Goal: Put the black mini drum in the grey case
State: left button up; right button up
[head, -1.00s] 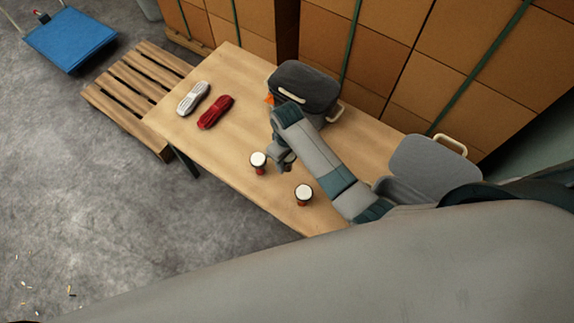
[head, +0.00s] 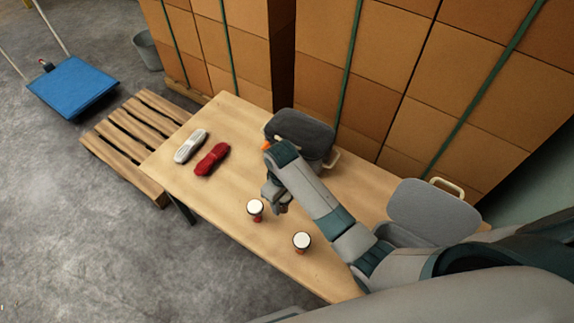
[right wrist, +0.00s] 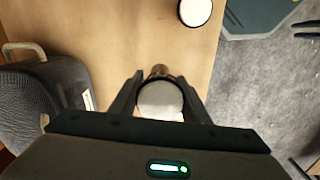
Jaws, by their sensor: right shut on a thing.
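My right gripper (head: 275,202) is over the table, shut on a mini drum with a white head (right wrist: 160,98). This drum sits between the fingers in the right wrist view; I take it for the black one, though its body is mostly hidden. The light grey case (head: 435,212) stands at the right end of the table with its lid raised and a cream handle; its inside is hidden by my arm.
Two other white-headed mini drums, one left of my gripper (head: 255,208) and one nearer the front edge (head: 301,242), stand on the table (head: 235,120). A dark grey case (head: 305,134) is at the back. Red (head: 212,159) and white (head: 190,146) bundles lie left.

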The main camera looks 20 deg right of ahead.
jog(key=w+a+r+m+b, duration=0.15)
jog(key=w+r, duration=0.25)
jog(key=r, duration=0.6)
jog(key=w+a+r+m+b, duration=0.1)
jog(key=w+r+b, duration=0.25)
jog(key=r, duration=0.55)
jog(key=s+d+r+m+b, duration=0.1)
jog(key=s+d+r+m, duration=0.1)
jog(key=s, duration=0.4)
jog(key=s+d+r+m+b, duration=0.1)
jog(key=s+d+r, duration=0.4)
jog(key=s+d, duration=0.2)
jog(key=shift+m+b, duration=0.35)
jog(key=shift+w+a+r, duration=0.1)
jog(key=shift+w, duration=0.05)
